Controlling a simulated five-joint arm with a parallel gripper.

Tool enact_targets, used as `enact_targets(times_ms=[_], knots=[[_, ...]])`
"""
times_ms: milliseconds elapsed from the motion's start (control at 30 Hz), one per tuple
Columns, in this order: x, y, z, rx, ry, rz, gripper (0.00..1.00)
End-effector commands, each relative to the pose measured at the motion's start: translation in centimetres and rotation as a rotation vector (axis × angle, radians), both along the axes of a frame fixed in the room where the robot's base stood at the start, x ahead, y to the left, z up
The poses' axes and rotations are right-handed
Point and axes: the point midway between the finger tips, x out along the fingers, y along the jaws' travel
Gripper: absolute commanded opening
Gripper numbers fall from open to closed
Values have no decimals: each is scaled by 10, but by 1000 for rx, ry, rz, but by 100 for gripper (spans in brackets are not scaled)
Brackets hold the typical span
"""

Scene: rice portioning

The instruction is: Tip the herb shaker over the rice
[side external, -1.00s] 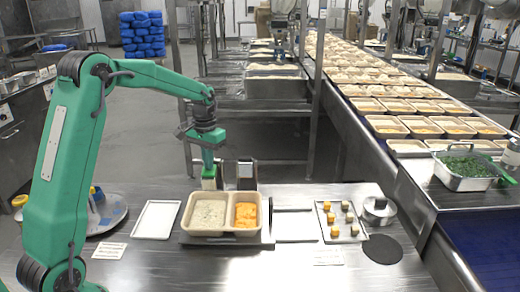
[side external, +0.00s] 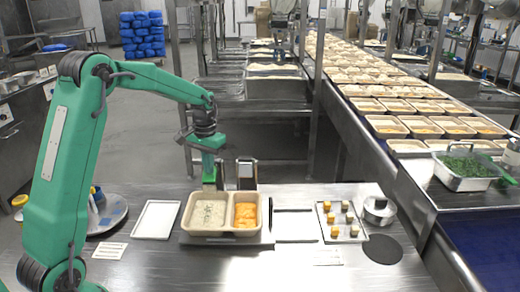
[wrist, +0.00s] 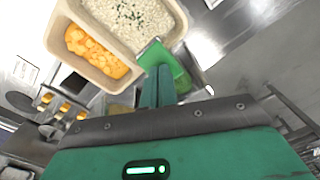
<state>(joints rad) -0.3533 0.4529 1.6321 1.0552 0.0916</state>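A beige two-compartment tray (side external: 185,217) holds white rice (side external: 208,214) on the left and orange food (side external: 245,213) on the right. Dark green specks lie on the rice, also seen on the rice in the wrist view (wrist: 135,14). My gripper (side external: 209,180) is just behind the rice compartment. In the wrist view my gripper's fingers (wrist: 156,88) are close together on the green herb shaker (wrist: 176,70), which is tilted beside the tray's rice end. The fingers hide part of the shaker. In the side view it is small and hard to make out.
A dark upright holder (side external: 247,174) stands behind the tray. An empty white tray (side external: 156,219) lies left, a small tray with several cubes (side external: 341,221) right, near a lidded metal pot (side external: 379,209).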

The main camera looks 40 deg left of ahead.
Motion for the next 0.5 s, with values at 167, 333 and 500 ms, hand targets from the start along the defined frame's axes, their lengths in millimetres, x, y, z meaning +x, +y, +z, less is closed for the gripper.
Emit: enact_targets(times_ms=[167, 333, 500], knots=[[0, 0, 2, -1, 2, 0, 0], [1, 2, 9, -1, 2, 0, 0], [3, 4, 17, -1, 3, 0, 0]])
